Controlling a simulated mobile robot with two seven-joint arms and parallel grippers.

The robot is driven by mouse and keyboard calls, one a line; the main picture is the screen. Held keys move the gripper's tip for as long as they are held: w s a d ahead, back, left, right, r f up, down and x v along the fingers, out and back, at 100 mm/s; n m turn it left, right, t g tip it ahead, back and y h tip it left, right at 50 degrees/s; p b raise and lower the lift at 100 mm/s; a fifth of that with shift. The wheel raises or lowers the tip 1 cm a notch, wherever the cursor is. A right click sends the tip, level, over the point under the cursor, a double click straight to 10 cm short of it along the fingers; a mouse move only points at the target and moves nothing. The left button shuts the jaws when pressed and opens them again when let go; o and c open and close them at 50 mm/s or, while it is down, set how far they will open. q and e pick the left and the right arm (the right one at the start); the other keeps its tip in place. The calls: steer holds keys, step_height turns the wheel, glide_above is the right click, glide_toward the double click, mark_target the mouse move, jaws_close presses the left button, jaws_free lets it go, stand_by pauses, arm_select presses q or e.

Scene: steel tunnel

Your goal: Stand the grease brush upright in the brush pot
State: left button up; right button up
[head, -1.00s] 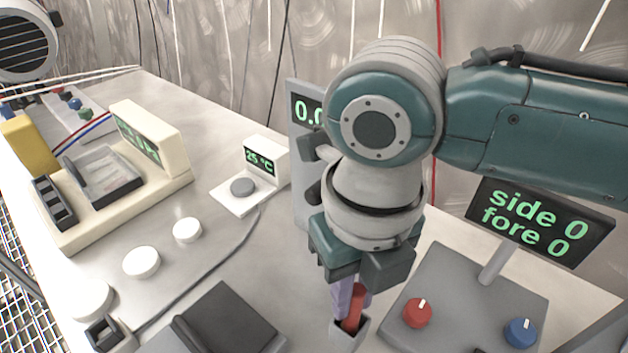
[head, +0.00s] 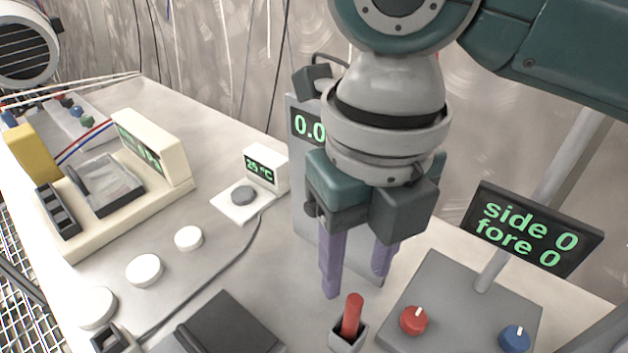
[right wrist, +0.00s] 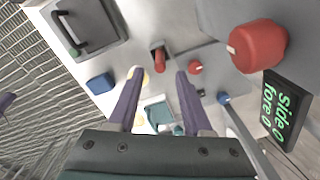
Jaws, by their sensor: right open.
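The grease brush (head: 351,316), seen as a red handle, stands nearly upright in the grey square brush pot (head: 346,339). The pot sits on the bench at the bottom of the head view. The brush's lower part is hidden inside the pot. The brush also shows in the right wrist view (right wrist: 158,57), ahead of the fingertips. My right gripper (head: 356,287) is open and empty above the brush, its purple fingers apart and clear of the handle. A purple shape at the left edge of the right wrist view (right wrist: 6,101) looks like my left gripper's finger; its jaws cannot be made out.
A grey panel (head: 450,290) with red and blue knobs and a "side 0 fore 0" display (head: 533,229) stands right of the pot. A dark box (head: 230,325) lies to its left. A grey upright display (head: 308,180) stands behind the right gripper.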

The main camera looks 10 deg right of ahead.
step_height(320, 180, up, 5)
steer(key=s+a+f+m+t+y, duration=0.1)
steer(key=s+a+f+m+y, duration=0.15)
steer(key=m, duration=0.65)
steer(key=s+a+f+m+t+y, duration=0.15)
steer(key=s+m, duration=0.25)
steer(key=m, duration=0.5)
steer(key=s+d+f+m+h, duration=0.1)
steer(key=s+d+m+h, duration=0.1)
steer(key=d+m, duration=0.4)
steer(key=s+d+f+m+t+h, duration=0.1)
steer(key=s+d+m, duration=0.3)
steer(key=d+m, duration=0.3)
steer(key=m, duration=0.5)
steer(key=shift+s+d+f+h, duration=0.15)
steer(key=shift+d+f+h, duration=0.1)
steer(key=shift+h, duration=0.15)
